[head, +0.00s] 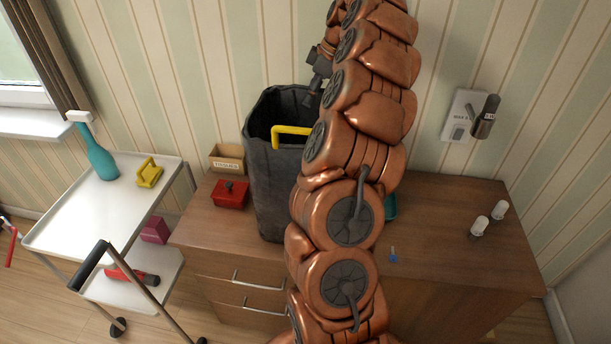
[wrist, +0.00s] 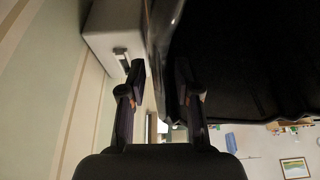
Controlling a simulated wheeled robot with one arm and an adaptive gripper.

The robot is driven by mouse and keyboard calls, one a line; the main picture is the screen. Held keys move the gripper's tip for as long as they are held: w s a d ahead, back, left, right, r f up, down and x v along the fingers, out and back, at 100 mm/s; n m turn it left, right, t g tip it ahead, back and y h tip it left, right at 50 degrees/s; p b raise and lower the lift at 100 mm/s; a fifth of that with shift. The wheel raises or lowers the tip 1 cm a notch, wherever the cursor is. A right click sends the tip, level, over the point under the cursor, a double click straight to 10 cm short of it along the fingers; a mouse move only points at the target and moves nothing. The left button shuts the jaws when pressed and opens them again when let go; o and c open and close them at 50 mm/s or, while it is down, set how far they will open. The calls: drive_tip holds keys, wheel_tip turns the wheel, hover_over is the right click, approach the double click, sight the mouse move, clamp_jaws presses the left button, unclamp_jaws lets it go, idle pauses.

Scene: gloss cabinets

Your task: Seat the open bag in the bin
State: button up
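A tall dark grey bin (head: 267,190) stands on the wooden cabinet, with black lining in its open mouth. Its surface looks rumpled, and I cannot tell where bag and bin part. A yellow bar-shaped loop (head: 291,130) shows at the mouth. My gripper (head: 310,99) is at the bin's back right rim, partly hidden by my arm. In the wrist view my gripper (wrist: 161,75) has its two fingers apart. A dark wall (wrist: 240,60) fills the right side there. A grey edge (wrist: 160,30) runs in line with the finger gap; contact is unclear.
My copper arm covers the bin's right side. The cabinet top (head: 440,235) is mostly clear to the right. A red box (head: 230,195) and tissue box (head: 228,159) stand left of the bin. A white trolley (head: 90,215) stands left. A wall fixture (head: 465,117) sticks out at right.

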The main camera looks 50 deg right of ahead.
drive_tip(key=shift+w+a+f, duration=0.1)
drive_tip(key=shift+w+f, duration=0.05)
drive_tip(key=shift+f, duration=0.3)
clamp_jaws()
idle(0.5)
